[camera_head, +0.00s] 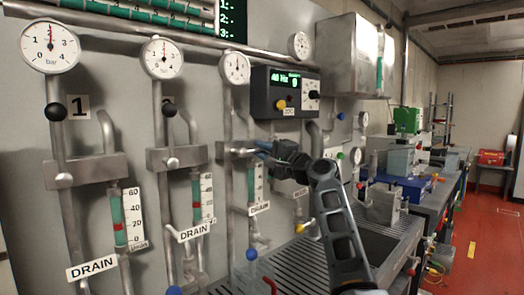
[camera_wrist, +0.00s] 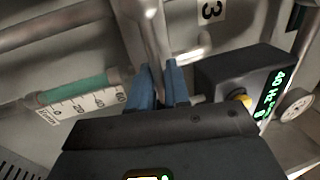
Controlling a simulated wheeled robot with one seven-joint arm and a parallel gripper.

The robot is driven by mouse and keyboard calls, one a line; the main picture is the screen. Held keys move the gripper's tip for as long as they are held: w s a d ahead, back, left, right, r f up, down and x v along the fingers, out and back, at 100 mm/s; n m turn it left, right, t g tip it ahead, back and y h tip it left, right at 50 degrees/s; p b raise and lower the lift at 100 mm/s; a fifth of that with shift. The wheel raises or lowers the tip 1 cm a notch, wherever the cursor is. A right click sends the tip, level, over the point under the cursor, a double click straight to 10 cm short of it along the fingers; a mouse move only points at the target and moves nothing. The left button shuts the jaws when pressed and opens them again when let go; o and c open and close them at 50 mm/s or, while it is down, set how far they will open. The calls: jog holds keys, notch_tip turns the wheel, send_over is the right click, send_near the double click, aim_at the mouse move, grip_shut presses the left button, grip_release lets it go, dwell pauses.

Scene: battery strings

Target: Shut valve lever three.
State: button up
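Valve three is on the third pipe of the wall panel. Its horizontal metal section (camera_head: 233,151) shows in the head view, and a grey metal bar (camera_wrist: 147,32) shows in the wrist view below the number 3 plate (camera_wrist: 211,10). I cannot make out the lever clearly; its knob is not visible.
Lever one (camera_head: 57,111) and lever two (camera_head: 169,111) stand upright with black knobs. A dark control box (camera_head: 284,92) sits close above my gripper, also in the wrist view (camera_wrist: 240,80). A gauge tube (camera_wrist: 80,92) lies close by. A slatted bench (camera_head: 300,265) is below.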

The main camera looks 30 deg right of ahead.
jog(key=shift+o, duration=1)
jog(key=shift+f, duration=0.15)
jog(key=b+v, duration=0.1)
jog(key=v, duration=0.7)
jog(key=shift+w, duration=0.1)
